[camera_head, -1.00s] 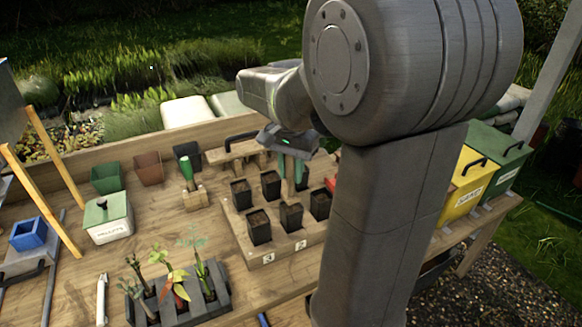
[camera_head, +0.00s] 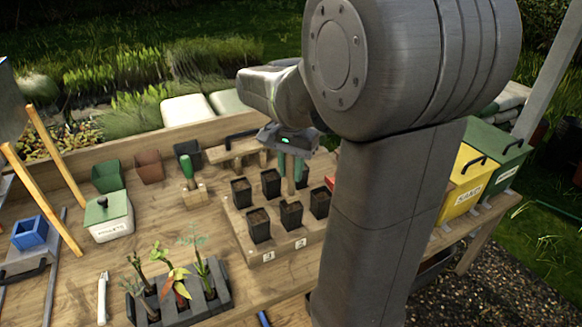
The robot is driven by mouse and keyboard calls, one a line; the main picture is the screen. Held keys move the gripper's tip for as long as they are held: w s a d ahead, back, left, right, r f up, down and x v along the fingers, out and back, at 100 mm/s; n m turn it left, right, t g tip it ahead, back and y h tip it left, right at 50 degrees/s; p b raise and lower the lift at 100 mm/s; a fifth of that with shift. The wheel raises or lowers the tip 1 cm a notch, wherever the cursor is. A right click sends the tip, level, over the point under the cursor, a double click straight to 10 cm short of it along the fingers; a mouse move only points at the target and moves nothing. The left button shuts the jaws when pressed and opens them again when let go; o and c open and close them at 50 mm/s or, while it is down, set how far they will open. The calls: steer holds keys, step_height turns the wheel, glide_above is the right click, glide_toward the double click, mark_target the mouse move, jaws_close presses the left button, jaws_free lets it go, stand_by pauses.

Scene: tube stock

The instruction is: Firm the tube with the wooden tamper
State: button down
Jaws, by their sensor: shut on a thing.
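My gripper (camera_head: 289,158) hangs over the wooden tube rack (camera_head: 232,222), its teal fingers shut on an upright wooden shaft, which looks like the tamper (camera_head: 291,184). The tamper's lower end is hidden behind a front tube, so I cannot tell whether it touches soil. Several black square tubes with brown soil stand in the rack: a front left one (camera_head: 259,229), a front middle one (camera_head: 291,217), a right one (camera_head: 319,206), a back left one (camera_head: 241,194) and a back middle one (camera_head: 271,184). Another at the back right is partly hidden by my gripper and arm.
A green-handled tool (camera_head: 187,168) stands in a wooden block (camera_head: 195,196) left of the rack. A grey tray (camera_head: 190,308) of plants is at the front. A lidded box (camera_head: 110,224) and small pots (camera_head: 149,168) stand left and behind. Yellow (camera_head: 468,185) and green bins (camera_head: 497,150) stand right.

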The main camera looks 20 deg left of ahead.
steer(key=shift+f, duration=0.15)
steer(key=shift+f+b, duration=0.4)
steer(key=shift+f, duration=0.2)
steer(key=shift+f, duration=0.1)
stand_by(0.3)
steer(key=shift+f+b, duration=0.5)
steer(key=shift+f, duration=0.25)
steer(key=shift+f, duration=0.75)
stand_by(2.0)
steer(key=shift+r+p, duration=4.7)
steer(key=shift+r, duration=0.85)
